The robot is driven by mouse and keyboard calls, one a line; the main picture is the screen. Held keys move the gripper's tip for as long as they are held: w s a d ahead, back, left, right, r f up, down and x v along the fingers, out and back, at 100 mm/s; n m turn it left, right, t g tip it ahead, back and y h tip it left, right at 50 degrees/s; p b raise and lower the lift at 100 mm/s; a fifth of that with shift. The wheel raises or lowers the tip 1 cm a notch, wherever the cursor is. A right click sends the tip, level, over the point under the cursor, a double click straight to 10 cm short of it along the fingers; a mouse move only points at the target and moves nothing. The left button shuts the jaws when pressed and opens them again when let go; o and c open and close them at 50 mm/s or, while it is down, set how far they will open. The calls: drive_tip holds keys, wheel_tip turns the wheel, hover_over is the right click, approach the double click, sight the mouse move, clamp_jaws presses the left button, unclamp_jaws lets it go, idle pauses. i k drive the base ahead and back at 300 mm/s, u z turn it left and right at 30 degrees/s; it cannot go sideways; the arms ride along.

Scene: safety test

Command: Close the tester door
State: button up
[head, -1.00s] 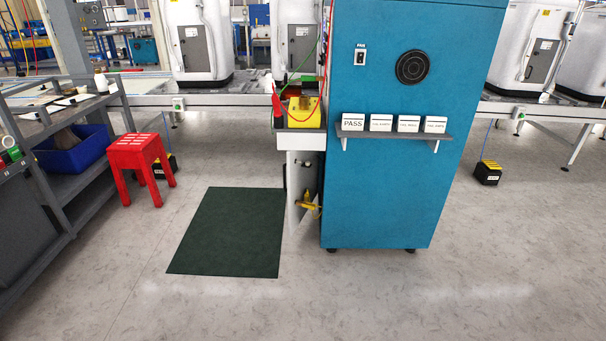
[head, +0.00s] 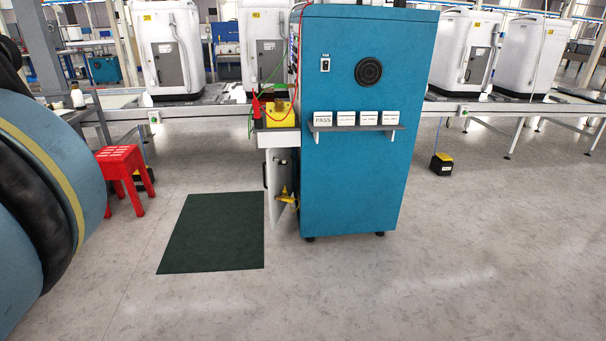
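The tester (head: 352,170) is a tall blue cabinet a little right of centre in the head view, with a round black vent and a small shelf of white cards on its near side. A pale, narrow upright panel (head: 281,178), which looks like the tester door seen nearly edge-on, stands at the cabinet's left side under a white ledge (head: 276,140). It seems to stick out from the cabinet; how far it is open I cannot tell. A dark handle shows at its left edge. My gripper is out of view.
A dark green mat (head: 212,232) lies in front and left of the tester. A red stool (head: 122,172) stands farther left. A yellow unit (head: 279,113) with cables sits on the ledge.

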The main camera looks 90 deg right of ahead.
sight(282, 175)
drive_tip(key=z, duration=2.4)
drive_tip(key=i, duration=1)
